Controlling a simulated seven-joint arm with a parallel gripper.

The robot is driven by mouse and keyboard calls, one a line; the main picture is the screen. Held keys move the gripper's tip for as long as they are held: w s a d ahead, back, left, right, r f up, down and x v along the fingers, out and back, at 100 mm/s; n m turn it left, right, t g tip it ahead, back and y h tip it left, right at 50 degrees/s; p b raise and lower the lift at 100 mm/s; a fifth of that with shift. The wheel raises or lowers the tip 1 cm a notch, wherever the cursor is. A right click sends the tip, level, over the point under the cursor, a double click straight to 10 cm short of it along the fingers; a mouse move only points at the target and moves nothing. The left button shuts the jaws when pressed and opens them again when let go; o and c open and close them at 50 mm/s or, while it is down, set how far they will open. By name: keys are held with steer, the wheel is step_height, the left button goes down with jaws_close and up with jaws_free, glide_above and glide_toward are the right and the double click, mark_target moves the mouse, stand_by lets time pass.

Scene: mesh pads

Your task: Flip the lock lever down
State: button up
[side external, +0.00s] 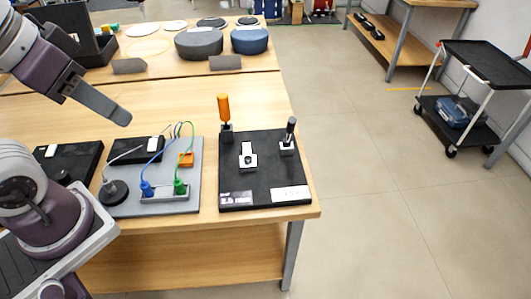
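A black board (233,175) lies on the near table. At its back left stands an upright lever with an orange handle (223,108) on a dark base. At its right a lever with a black handle (291,128) stands upright, slightly tilted, on a light block. Between them is a small light grey fixture (248,157) with a dark spot. I cannot tell which of these is the lock lever. My gripper (121,114) is in the air at the left, apart from the board and levers. Its fingers overlap in this view, so their gap is hidden.
A grey board (190,207) with cables, green and blue plugs and an orange block (186,160) lies left of the black board. Two round containers (199,43) stand at the back. The table's right edge is close to the black board. Air above the board is clear.

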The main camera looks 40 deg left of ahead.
steer(key=w+r, duration=0.1)
steer(key=w, duration=0.1)
steer(key=w+r+n, duration=0.1)
steer(key=w+r, duration=0.1)
steer(key=w, duration=0.1)
steer(key=w+r+n+g+h, duration=0.1)
steer(key=w, duration=0.1)
steer(key=shift+w+r, duration=0.3)
steer(key=shift+r, duration=0.05)
jaws_close()
steer(key=w+r+n+g, duration=0.15)
steer(key=w+n, duration=0.25)
steer(key=w, duration=1.1)
steer(key=w+d+f+n+g+y, duration=0.1)
steer(key=w+d+f, duration=0.1)
steer(key=w+f, duration=0.5)
steer(key=w+d+f+n+g+y, duration=0.1)
steer(key=w+d+f, duration=0.2)
steer(key=w+f, duration=0.5)
steer(key=shift+w+n, duration=0.3)
steer(key=shift+w, duration=0.45)
